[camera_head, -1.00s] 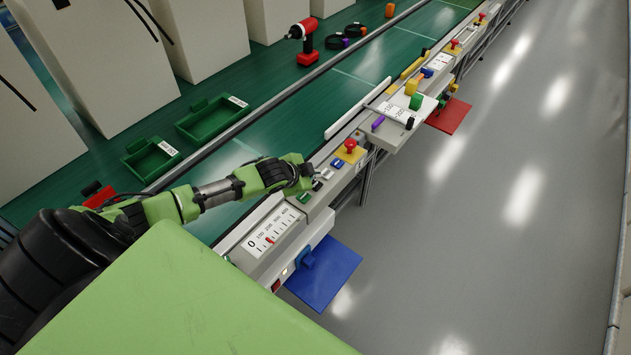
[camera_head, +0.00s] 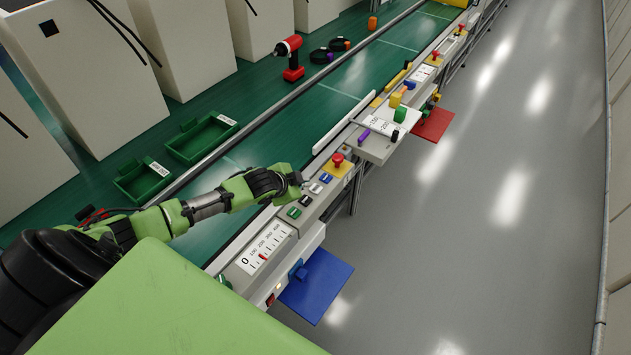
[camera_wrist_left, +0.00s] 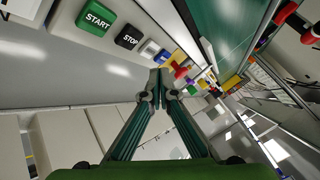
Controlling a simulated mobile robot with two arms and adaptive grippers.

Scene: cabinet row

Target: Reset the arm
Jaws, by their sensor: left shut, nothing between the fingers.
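My left arm reaches in from the left in the head view. Its gripper (camera_head: 300,179) is above the control panel (camera_head: 318,205), close to the row of buttons, and no object shows in it. In the left wrist view its two fingers (camera_wrist_left: 160,78) meet at the tips and are shut. The green START button (camera_wrist_left: 96,19) and the black STOP button (camera_wrist_left: 129,37) lie to the left of the fingertips there, apart from them. In the head view they are the green button (camera_head: 293,212) and black button (camera_head: 305,200). My right gripper is out of view.
A red emergency button (camera_head: 338,159) on a yellow base stands just beyond the gripper. A numbered scale (camera_head: 264,248) and a blue plate (camera_head: 315,286) are nearer. Green trays (camera_head: 202,138) and a red drill (camera_head: 290,58) are on the green surface. The grey floor at right is clear.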

